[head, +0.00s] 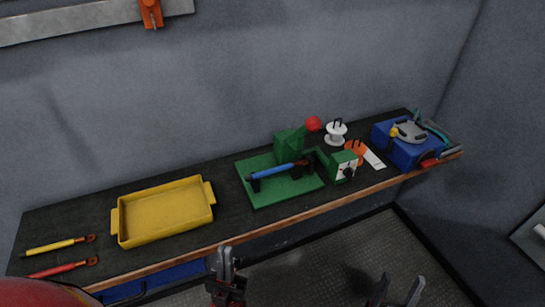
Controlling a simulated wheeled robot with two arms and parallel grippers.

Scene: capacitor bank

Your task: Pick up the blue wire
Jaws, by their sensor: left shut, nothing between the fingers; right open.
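The blue wire (273,171) lies across black holders on a green fixture base (262,191), at the middle of the bench. Its right end looks copper-brown, near a green block with a red-knobbed lever (312,123). My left gripper (224,252) is shut and empty, in front of the bench edge, below and left of the wire in the picture. My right gripper (399,287) is open and empty, farther right and lower, over the floor, cut by the bottom edge. Both grippers are apart from the wire.
A yellow tray (120,228) stands left of the fixture. A yellow wire (57,246) and a red wire (62,269) lie at the far left. A green-and-white box (343,165), white spool (336,133) and blue toolbox (410,153) stand right. A wall is behind.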

